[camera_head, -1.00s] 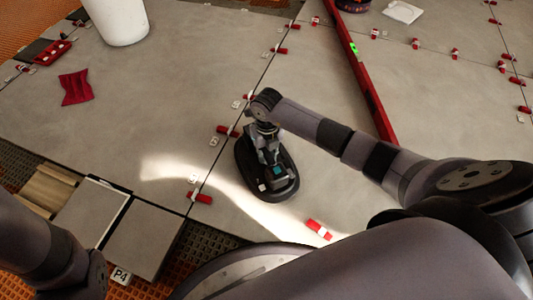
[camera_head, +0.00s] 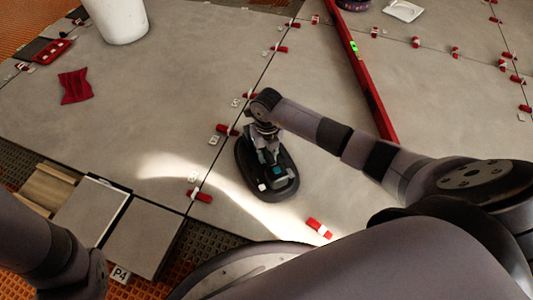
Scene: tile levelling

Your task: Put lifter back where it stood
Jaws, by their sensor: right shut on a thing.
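The lifter (camera_head: 267,190) is a black oval pad with a handle on top, seen near the middle of the head view. It is on or just above a large grey tile, right of a tile joint; I cannot tell whether it touches. My right gripper (camera_head: 268,150) points down over it and is shut on its handle, hiding part of it. My left arm shows at the lower left edge, but its gripper is not in view.
Red wedges and clips, such as one wedge (camera_head: 319,228), line the joints. A long red level (camera_head: 362,75) lies to the right. A white bucket (camera_head: 118,20), a red cloth (camera_head: 75,87) and a red tray (camera_head: 52,52) are at the upper left. Loose tiles (camera_head: 142,240) lie at the lower left.

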